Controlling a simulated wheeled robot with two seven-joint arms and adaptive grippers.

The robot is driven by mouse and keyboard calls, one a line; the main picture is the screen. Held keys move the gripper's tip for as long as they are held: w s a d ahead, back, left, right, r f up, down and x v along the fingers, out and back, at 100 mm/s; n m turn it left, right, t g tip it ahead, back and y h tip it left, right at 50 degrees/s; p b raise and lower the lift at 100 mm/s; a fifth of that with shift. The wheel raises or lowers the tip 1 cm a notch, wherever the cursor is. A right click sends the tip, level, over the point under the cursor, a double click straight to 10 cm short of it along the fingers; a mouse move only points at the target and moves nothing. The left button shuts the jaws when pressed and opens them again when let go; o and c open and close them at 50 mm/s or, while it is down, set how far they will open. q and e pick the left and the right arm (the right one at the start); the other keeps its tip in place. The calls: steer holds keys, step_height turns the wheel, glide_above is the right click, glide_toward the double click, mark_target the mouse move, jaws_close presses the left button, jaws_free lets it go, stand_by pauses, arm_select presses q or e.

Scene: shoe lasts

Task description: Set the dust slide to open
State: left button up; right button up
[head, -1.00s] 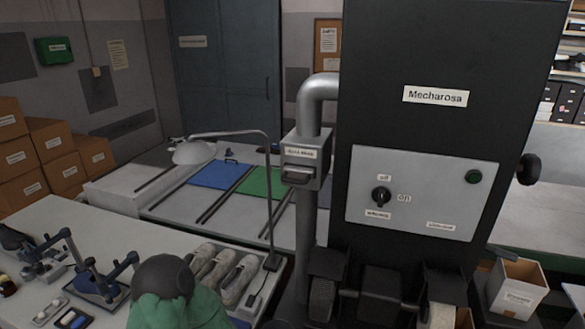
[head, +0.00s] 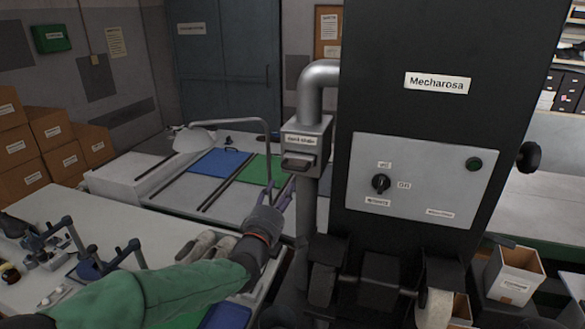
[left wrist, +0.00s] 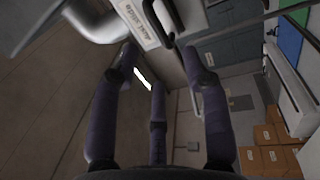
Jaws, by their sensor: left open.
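The dust slide (head: 299,163) is a small grey labelled box with a dark handle, set on the grey pipe left of the black Mecharosa machine (head: 440,60). My left gripper (head: 279,196) is open, just below and left of the box, apart from it as far as I can tell. In the left wrist view the open purple fingers (left wrist: 160,75) reach up toward the box's label (left wrist: 138,22) and its dark handle (left wrist: 168,22). Whether the slide is open or shut is unclear. My right gripper is not in view.
A grey panel (head: 420,150) with a knob is on the machine. Cardboard boxes (head: 65,158) are at far left.

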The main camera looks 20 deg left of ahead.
mark_target(292, 168)
arm_select(q)
steer(key=w+p, duration=0.1)
steer(key=w, duration=0.2)
steer(key=w+r+p, duration=0.1)
steer(key=w, duration=0.3)
steer(key=w+r+p, duration=0.1)
steer(key=w, duration=0.2)
steer(key=shift+w+d+r, duration=0.15)
steer(key=shift+w, duration=0.15)
jaws_close()
